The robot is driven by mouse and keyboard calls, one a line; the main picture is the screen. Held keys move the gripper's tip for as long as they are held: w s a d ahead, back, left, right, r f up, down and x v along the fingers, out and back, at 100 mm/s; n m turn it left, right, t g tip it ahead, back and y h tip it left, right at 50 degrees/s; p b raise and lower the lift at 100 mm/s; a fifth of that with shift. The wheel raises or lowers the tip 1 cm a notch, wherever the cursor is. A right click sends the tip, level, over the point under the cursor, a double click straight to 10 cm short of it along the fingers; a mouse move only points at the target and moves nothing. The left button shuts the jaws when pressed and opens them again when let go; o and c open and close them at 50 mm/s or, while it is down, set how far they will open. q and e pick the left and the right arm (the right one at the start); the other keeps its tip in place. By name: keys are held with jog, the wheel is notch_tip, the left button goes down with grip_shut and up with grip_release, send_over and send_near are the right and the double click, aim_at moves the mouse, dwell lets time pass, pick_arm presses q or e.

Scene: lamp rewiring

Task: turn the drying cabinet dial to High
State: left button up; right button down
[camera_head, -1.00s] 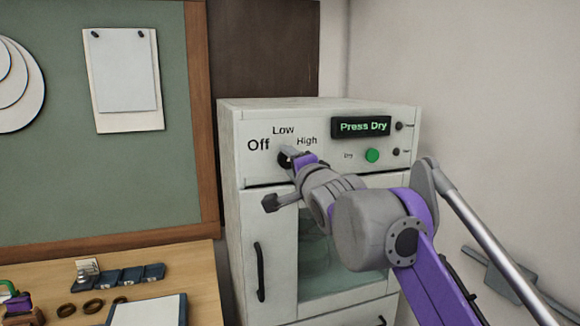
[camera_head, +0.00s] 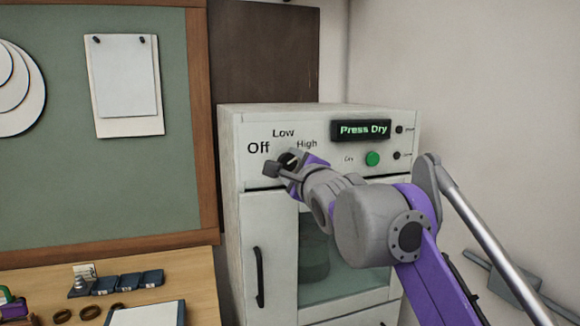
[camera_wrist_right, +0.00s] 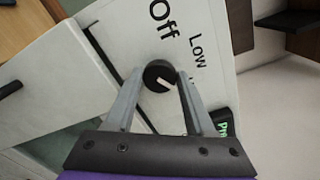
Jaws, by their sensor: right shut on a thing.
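The drying cabinet (camera_head: 236,170) stands in the corner, with the labels Off, Low and High on its upper panel. Its black round dial (camera_wrist_right: 157,72) sits between the fingers of my right gripper (camera_wrist_right: 160,80) in the right wrist view, with a pale notch on its face. My right gripper (camera_head: 289,160) is shut on the dial, just below the labels in the head view. It mostly hides the dial there, and I cannot tell exactly which label the dial marks. A finger covers High in the wrist view. My left gripper is out of view.
The panel's display (camera_head: 361,130) reads "Press Dry", above a green button (camera_head: 372,158). The cabinet door has a black handle (camera_head: 259,277). A wooden bench (camera_head: 200,285) with small parts lies at lower left, below a green board (camera_head: 150,185).

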dwell(0.4)
jog(key=shift+c, duration=1.3)
grip_release()
jog(key=b+v, duration=0.2)
jog(key=v, duration=0.8)
jog(key=shift+s+d, duration=0.15)
jog(key=shift+s, duration=0.25)
